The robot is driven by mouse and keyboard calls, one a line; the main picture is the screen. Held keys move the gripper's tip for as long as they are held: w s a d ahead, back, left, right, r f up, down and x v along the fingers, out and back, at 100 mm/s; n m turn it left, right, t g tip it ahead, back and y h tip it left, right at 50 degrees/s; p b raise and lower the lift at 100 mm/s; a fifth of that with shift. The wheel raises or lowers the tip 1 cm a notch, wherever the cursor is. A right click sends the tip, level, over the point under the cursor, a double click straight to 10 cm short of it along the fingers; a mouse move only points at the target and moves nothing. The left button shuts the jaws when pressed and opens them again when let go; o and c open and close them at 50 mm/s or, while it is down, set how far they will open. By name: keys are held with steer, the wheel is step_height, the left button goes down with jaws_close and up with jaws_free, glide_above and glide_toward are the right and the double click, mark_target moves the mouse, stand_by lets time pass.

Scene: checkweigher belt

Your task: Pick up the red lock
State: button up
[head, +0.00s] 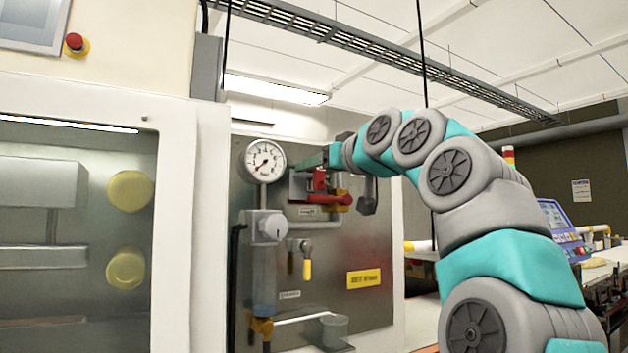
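The red lock (319,180) appears as a small red block on the grey panel, right of the round gauge and just above a red valve handle (328,199). My gripper (338,172) is at the end of my arm, close to the lock and slightly above and right of it. Dark gripper parts show above the lock and to its right. From this view I cannot tell whether the gripper touches the lock or how far apart its fingers are. Part of the lock's surroundings is hidden behind the gripper.
A pressure gauge (265,161) and a grey regulator box (265,227) stand left of the lock. A yellow-handled lever (307,268) and a yellow label (363,278) are below. The white cabinet frame (210,230) borders the panel on the left.

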jaws_close()
steer(key=shift+s+r, duration=0.15)
steer(key=shift+r, duration=0.1)
stand_by(0.7)
